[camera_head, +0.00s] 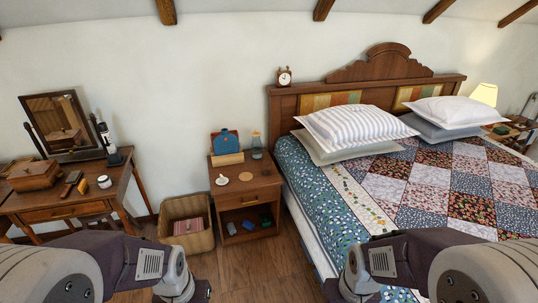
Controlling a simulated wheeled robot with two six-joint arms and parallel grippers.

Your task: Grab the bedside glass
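A small clear glass vessel (257,147) stands upright at the back right of the wooden nightstand (262,191), left of the bed. It looks like a glass or carafe, but it is too small to tell which. My two arms come in at the bottom left and bottom right, well short of the nightstand. Their gripper fingers are below the picture edge, so neither gripper is seen.
A blue item in a wooden holder (226,158), a small white dish (222,180) and a round tan item (246,176) share the nightstand top. A wicker basket (207,239) stands left of it. The patchwork bed (430,190) fills the right. Bare floor lies in front.

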